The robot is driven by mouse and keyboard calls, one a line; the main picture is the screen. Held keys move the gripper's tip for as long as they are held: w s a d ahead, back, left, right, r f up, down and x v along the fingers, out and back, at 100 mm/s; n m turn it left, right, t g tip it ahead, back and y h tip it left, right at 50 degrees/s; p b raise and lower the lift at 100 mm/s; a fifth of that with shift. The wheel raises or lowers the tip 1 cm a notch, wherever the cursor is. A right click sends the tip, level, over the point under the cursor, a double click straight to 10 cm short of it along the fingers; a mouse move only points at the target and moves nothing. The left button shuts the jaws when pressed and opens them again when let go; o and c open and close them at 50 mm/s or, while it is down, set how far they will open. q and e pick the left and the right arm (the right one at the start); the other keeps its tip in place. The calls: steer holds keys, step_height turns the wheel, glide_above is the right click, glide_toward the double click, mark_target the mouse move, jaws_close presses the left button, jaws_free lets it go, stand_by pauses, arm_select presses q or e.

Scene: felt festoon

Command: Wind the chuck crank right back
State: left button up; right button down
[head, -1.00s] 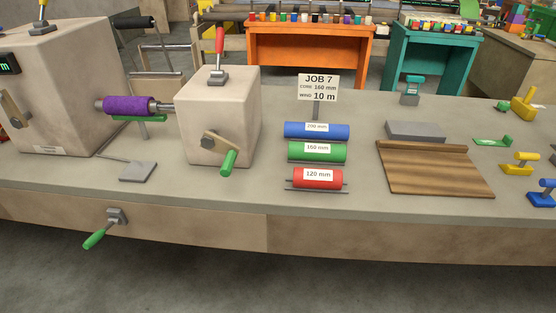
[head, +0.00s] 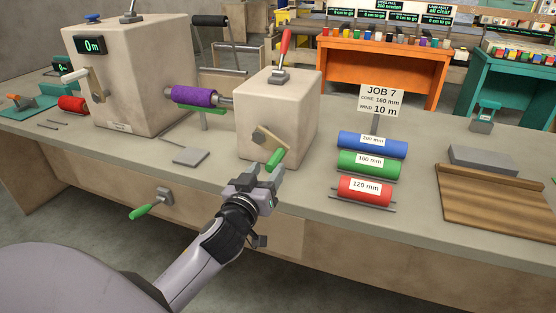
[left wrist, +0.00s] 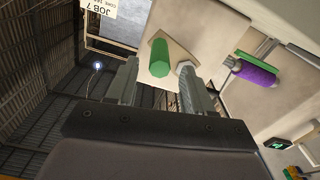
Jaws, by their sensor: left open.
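The chuck crank on the front of the right-hand beige block (head: 275,115) has a tan arm (head: 268,138) and a green handle (head: 275,159) at its lower right end. My left gripper (head: 264,174) is open just below and in front of the green handle. In the left wrist view the green handle (left wrist: 159,58) shows beyond and between the open fingers (left wrist: 158,85), with a gap to them. A purple roll (head: 194,96) sits on the spindle between the two beige blocks. My right gripper is not in view.
A red-handled lever (head: 285,46) tops the right block. Blue, green and red cores lie on racks to its right, beside the JOB 7 sign (head: 381,101). Another green-handled crank (head: 152,207) sticks out of the bench front at left. A winder block (head: 140,75) shows "0m".

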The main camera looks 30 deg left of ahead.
mark_target(277, 158)
arm_select(q)
steer(key=shift+p+x, duration=0.35)
steer(key=shift+x, duration=3)
steer(key=shift+f, duration=0.1)
steer(key=shift+d, duration=0.1)
jaws_close()
